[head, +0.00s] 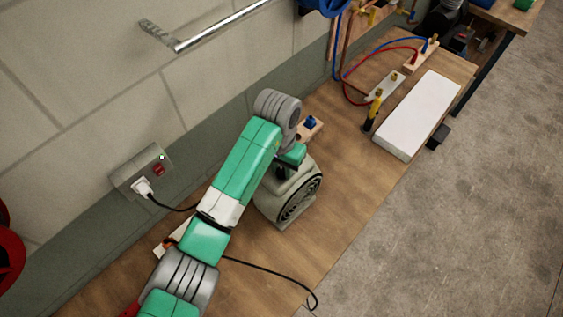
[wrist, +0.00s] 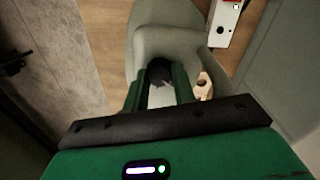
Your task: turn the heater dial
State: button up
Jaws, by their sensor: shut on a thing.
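The heater (head: 287,203) is a grey-beige box with a round dark spiral grille, standing on the wooden bench. My gripper (head: 293,158) is above its top, pointing down. In the wrist view the heater body (wrist: 178,37) fills the upper middle. The dark round dial (wrist: 160,70) sits between the two green fingers of my gripper (wrist: 162,84), which are shut on it. The fingers and my arm hide part of the dial and heater top, so I cannot read its setting.
A wall socket (head: 143,172) with a white plug and red switch is left of the heater; a black cable (head: 270,266) crosses the bench (head: 338,190). A small block with a blue knob (head: 310,124) is behind the heater. A white slab (head: 418,114) lies at the right.

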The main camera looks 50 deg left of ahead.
aim_at(280, 170)
jog(key=n+p, duration=0.1)
jog(key=p, duration=0.1)
jog(key=n+p, duration=0.2)
jog(key=shift+r, duration=0.3)
jog(key=shift+f+n+p, duration=0.2)
jog(key=shift+n+p, duration=1.55)
jog(key=shift+n, duration=0.35)
jog(key=o, duration=0.7)
jog(key=shift+o, duration=0.2)
notch_tip(280, 170, up, 8)
jog(key=shift+s+a+f, duration=0.15)
